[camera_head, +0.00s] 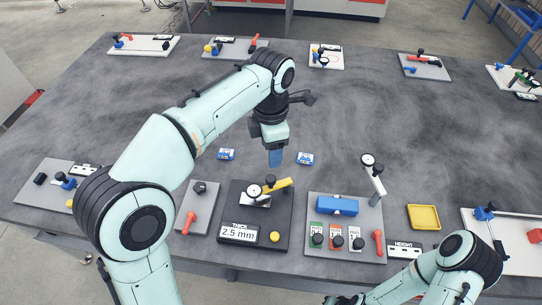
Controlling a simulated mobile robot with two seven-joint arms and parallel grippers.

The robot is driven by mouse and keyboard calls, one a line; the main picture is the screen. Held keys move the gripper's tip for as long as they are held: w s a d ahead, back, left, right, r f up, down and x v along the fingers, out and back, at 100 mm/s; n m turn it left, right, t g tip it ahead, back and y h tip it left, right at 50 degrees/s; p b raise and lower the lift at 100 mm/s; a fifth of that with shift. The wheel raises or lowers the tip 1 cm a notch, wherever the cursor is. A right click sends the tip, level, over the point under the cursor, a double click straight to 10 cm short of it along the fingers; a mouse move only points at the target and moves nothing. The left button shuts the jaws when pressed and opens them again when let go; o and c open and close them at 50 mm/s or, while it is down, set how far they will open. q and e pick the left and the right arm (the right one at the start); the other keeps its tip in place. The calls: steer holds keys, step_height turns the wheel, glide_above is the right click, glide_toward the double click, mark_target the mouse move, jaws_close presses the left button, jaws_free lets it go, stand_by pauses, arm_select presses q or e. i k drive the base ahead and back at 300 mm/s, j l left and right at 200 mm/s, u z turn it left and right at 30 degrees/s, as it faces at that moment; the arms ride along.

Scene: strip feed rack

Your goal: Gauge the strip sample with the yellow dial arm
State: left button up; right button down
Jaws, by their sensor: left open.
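The yellow dial arm (279,185) is on a dark gauge plate (236,195), with a round white dial (254,191) beside it. A pale piece (249,200) lies under the dial; I cannot tell if it is the strip sample. My right gripper (343,300) is at the bottom edge, mostly cut off.
Two small blue-and-white items (226,154) (305,158) lie on either side of my left gripper. A grey plate (317,248) with a blue block and a dial post stands right of the gauge. A yellow tray (424,217) lies farther right. The table's middle is clear.

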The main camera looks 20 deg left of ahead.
mark_target(254, 191)
steer(key=k, duration=1)
